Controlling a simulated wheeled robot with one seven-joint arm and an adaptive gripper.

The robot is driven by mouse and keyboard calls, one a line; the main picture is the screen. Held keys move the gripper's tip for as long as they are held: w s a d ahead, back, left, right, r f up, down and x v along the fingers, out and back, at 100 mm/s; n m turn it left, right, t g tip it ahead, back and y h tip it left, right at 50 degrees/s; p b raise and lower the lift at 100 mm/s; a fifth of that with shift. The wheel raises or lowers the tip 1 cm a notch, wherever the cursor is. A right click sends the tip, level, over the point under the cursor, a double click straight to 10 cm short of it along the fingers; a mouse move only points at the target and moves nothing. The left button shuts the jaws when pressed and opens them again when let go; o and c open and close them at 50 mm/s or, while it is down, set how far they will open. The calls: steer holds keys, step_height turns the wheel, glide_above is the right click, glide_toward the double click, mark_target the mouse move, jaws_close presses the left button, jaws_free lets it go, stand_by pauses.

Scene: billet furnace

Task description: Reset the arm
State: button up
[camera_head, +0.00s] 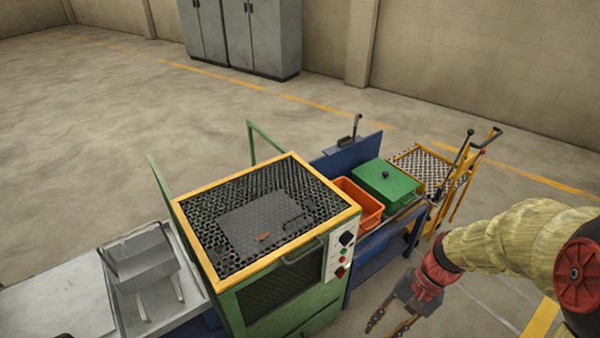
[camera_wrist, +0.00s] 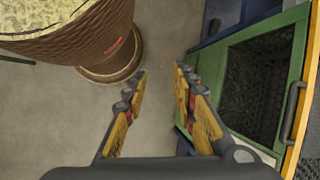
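My gripper (camera_head: 390,317) hangs low at the bottom right of the head view, in front of the green furnace (camera_head: 285,297) and the blue bench, apart from both. In the wrist view my gripper (camera_wrist: 157,85) has its two yellow-padded fingers apart, with bare floor between them. It holds nothing. My arm, in a tan sleeve, comes in from the right edge of the head view. The furnace's dark front window and handle also show at the right of the wrist view (camera_wrist: 262,85).
A blue bench (camera_head: 372,262) carries an orange bin (camera_head: 358,203) and a green lidded box (camera_head: 388,182). A yellow trolley (camera_head: 462,180) stands behind. A metal tray with a rack (camera_head: 145,265) is left of the furnace. Grey cabinets (camera_head: 262,35) stand far back. Open floor lies behind.

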steer(key=s+r+n+t+h, duration=0.2)
steer(key=r+n+t, duration=0.2)
steer(key=r, duration=0.6)
steer(key=s+r+n+t+h, duration=0.1)
steer(key=r+n+t+h, duration=0.1)
steer(key=r, duration=0.9)
steer(key=shift+s+a+n+t+h, duration=0.4)
steer(key=shift+a+n+t, duration=0.05)
steer(key=shift+n+t, duration=0.45)
steer(key=shift+c, duration=0.2)
